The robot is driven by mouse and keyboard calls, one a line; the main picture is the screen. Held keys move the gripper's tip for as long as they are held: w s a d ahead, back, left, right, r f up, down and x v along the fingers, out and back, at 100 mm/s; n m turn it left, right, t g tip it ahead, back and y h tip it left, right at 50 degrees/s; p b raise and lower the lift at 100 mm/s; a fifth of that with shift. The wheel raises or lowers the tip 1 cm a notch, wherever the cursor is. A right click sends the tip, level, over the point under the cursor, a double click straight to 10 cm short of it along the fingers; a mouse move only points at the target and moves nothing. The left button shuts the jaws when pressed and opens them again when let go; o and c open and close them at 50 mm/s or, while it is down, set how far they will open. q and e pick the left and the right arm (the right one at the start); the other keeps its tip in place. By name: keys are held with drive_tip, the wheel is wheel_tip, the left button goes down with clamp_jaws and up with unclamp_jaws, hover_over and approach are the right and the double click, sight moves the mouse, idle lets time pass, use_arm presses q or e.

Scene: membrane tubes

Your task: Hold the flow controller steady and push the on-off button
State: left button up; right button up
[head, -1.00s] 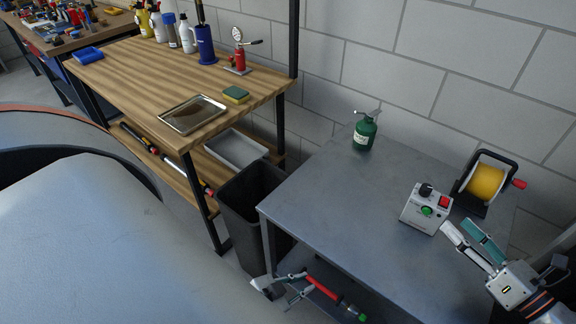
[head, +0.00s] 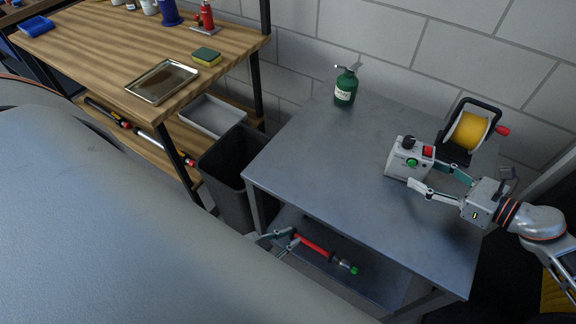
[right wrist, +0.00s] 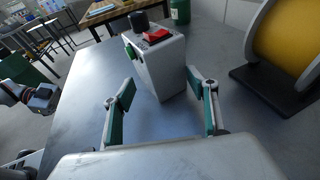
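The flow controller (head: 403,165) is a light grey box with a black knob, a red switch and a green button (head: 411,162). It stands upright on the grey metal table. My right gripper (head: 436,178) is open, its two fingers pointing at the box from the right. In the right wrist view the controller (right wrist: 163,68) stands just ahead, between and slightly beyond the spread fingertips (right wrist: 160,88); contact cannot be told. My left gripper (head: 284,239) is low by the table's left front side, fingers apart, with nothing visible between them; its arm is mostly hidden behind the large grey surface.
A yellow reel (head: 468,130) stands behind the controller. A green can (head: 346,87) is at the table's back. A red tube with a green end (head: 313,246) lies on the lower shelf near my left gripper. A black bin (head: 222,165) stands left. The table's middle (head: 325,160) is clear.

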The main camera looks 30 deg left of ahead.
sight(417, 171)
drive_tip(key=b+x, duration=0.1)
drive_tip(key=x, duration=0.2)
drive_tip(key=shift+a+f, duration=0.1)
drive_tip(key=shift+f, duration=0.05)
drive_tip(key=shift+w+a, duration=0.15)
drive_tip(key=shift+a, duration=0.3)
use_arm(q)
drive_tip(key=shift+s+f, duration=0.15)
drive_tip(key=shift+f, duration=0.35)
drive_tip(key=shift+s+f, duration=0.15)
drive_tip(key=shift+f, duration=0.35)
drive_tip(key=shift+w+r, duration=0.1)
drive_tip(key=shift+r, duration=0.1)
use_arm(e)
drive_tip(key=c, duration=0.6)
use_arm(q)
drive_tip(key=shift+a+f, duration=0.1)
drive_tip(key=shift+f, duration=0.1)
use_arm(e)
drive_tip(key=shift+c, duration=0.3)
use_arm(q)
clamp_jaws()
drive_tip(key=shift+r, duration=0.15)
